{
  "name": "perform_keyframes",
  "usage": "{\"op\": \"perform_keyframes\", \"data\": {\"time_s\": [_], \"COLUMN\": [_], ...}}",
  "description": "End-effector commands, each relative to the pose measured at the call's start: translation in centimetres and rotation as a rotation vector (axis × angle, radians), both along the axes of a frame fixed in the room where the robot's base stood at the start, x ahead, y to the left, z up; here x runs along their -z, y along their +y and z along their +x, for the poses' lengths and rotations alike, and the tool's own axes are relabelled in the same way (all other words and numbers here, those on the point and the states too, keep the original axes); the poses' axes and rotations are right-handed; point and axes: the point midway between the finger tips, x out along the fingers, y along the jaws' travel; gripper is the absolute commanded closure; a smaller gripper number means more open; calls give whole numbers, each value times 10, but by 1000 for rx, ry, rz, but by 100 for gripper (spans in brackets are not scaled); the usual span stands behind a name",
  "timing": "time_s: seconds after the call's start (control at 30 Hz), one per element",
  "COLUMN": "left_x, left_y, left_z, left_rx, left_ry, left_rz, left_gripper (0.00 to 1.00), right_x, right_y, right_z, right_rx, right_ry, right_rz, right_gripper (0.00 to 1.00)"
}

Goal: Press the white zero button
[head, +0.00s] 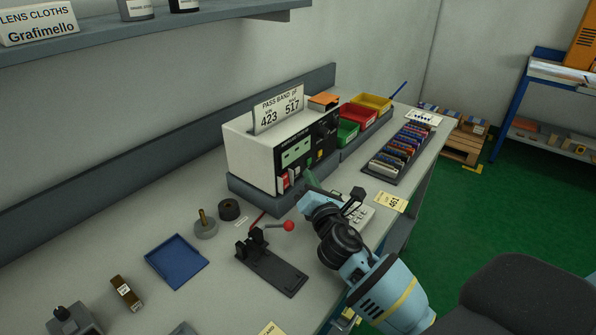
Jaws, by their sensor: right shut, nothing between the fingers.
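The white instrument box (250,155) stands on the bench with a dark front panel (325,135). A green-lit display (295,152) and small coloured controls show on the panel. My right gripper (309,181) is shut and empty, close to the lower front of the panel. I cannot tell whether it touches the panel. The gripper and its wrist hide part of the area in front of the box. My left gripper is not in view.
A sign (279,108) reading 423 and 517 stands on the box. Green, red and yellow bins (372,103) and a rack of coloured parts (402,150) are behind. A red-knobbed clamp fixture (270,268) and a blue tray (177,262) are nearer. A keypad device (360,211) lies beside my wrist.

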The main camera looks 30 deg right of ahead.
Motion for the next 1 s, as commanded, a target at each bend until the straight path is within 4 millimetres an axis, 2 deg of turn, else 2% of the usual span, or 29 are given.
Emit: {"op": "perform_keyframes", "data": {"time_s": [1.0], "left_x": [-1], "left_y": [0], "left_z": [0], "left_rx": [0], "left_ry": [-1], "left_rz": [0], "left_gripper": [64], "right_x": [0], "right_y": [3], "right_z": [8], "right_rx": [0], "right_ry": [0], "right_rz": [0], "right_gripper": [100]}}
